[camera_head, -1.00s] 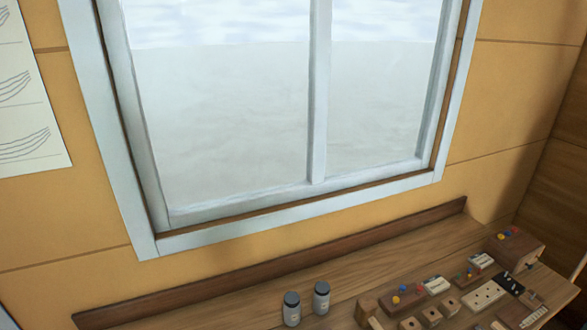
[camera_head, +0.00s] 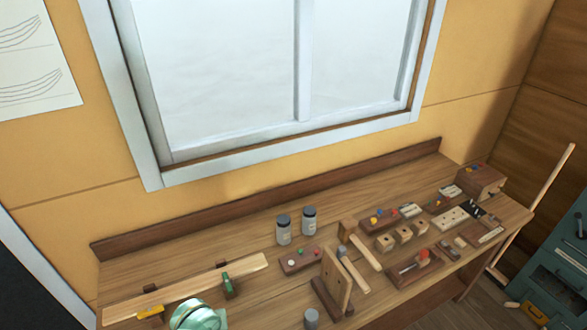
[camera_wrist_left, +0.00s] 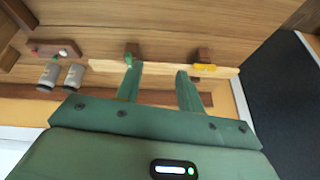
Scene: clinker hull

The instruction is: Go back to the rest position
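My left gripper (camera_wrist_left: 158,69) shows in the left wrist view with its two green fingers apart and nothing held between them. Beyond the fingertips is a pale wooden plank (camera_wrist_left: 105,66) on the bench. In the head view, a pale green rounded part at the bottom left edge looks like part of my left arm; its fingers cannot be made out there. The plank (camera_head: 185,290) lies behind it, with a yellow piece (camera_head: 150,312) and a green piece (camera_head: 227,285) along it. My right gripper is in neither current view.
The wooden bench (camera_head: 350,200) runs below the window. Two grey-lidded jars (camera_head: 283,230) (camera_head: 309,225), an upright wooden board (camera_head: 336,280) and several small wooden blocks stand on it. A teal cabinet (camera_head: 560,265) is at the right. The bench's back left is clear.

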